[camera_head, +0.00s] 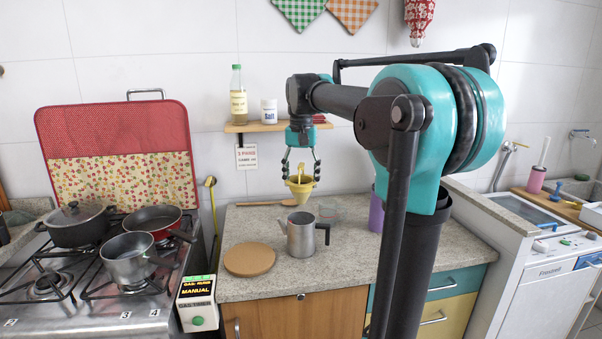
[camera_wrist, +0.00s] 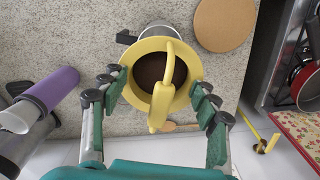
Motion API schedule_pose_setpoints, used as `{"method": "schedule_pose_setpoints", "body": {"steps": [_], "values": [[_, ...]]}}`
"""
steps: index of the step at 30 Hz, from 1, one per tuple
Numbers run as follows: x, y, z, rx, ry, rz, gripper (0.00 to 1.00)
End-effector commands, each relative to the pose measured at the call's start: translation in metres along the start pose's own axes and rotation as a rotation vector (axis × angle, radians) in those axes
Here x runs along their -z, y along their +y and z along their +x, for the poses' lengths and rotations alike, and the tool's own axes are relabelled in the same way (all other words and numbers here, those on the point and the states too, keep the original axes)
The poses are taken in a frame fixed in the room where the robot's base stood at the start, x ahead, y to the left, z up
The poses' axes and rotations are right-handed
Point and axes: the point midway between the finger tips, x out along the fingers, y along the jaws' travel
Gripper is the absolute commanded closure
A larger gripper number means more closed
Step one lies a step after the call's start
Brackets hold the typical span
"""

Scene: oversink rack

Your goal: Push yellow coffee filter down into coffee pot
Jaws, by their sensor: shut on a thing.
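The yellow coffee filter (camera_head: 300,189) is held between the fingers of my gripper (camera_head: 301,176), clear of the counter. In the wrist view the filter (camera_wrist: 185,100) shows a round rim, a dark brown inside and a yellow handle curving toward the camera. The grey metal coffee pot (camera_head: 300,238) stands upright on the counter, black handle to the right. In the head view it is below and in front of the filter. In the wrist view the pot (camera_wrist: 158,31) is mostly hidden behind the filter.
A round wooden board (camera_head: 249,259) lies left of the pot. A wooden spoon (camera_head: 267,203) lies behind. A shelf (camera_head: 270,126) with a bottle and salt is on the wall.

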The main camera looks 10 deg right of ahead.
Motion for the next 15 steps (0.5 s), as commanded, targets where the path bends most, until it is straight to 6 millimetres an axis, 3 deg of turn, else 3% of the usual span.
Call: {"method": "schedule_pose_setpoints", "body": {"steps": [15], "values": [[0.0, 0.0, 0.037, 0.0, 0.0, -0.001, 0.68]]}}
